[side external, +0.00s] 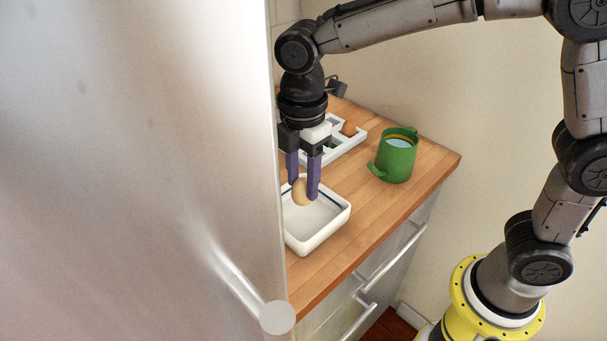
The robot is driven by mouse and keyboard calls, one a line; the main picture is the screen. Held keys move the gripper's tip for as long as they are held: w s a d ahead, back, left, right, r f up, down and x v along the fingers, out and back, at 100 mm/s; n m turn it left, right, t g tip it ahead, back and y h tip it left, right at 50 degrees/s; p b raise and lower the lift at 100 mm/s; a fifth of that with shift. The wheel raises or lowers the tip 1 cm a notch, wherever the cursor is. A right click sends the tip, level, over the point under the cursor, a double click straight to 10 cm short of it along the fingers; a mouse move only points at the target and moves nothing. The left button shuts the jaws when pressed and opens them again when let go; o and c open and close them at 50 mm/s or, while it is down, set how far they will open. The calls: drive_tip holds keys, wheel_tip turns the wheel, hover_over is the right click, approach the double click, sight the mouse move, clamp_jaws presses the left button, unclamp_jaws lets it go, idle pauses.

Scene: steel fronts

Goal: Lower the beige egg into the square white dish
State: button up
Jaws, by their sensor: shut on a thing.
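The beige egg (300,193) is held between the purple fingers of my gripper (304,190), which points straight down. The square white dish (323,233) with a dark blue line inside its rim stands on the wooden counter. The egg and fingertips are over the back part of the dish. I cannot tell whether the egg touches the dish floor. The left edge of the dish is hidden behind the steel front.
A green mug (395,156) with its handle to the left stands at the right. A white compartment tray (347,151) holding a brown egg (349,128) lies behind my gripper. A large steel front (140,170) blocks the left side. The counter (423,168) is clear around the mug.

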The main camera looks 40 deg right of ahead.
sight(303, 195)
idle(0.4)
drive_tip(key=shift+f, duration=1.9)
drive_tip(key=shift+f, duration=2.5)
idle(0.8)
drive_tip(key=o, duration=0.9)
drive_tip(key=shift+c, duration=0.2)
drive_tip(key=shift+r, duration=0.1)
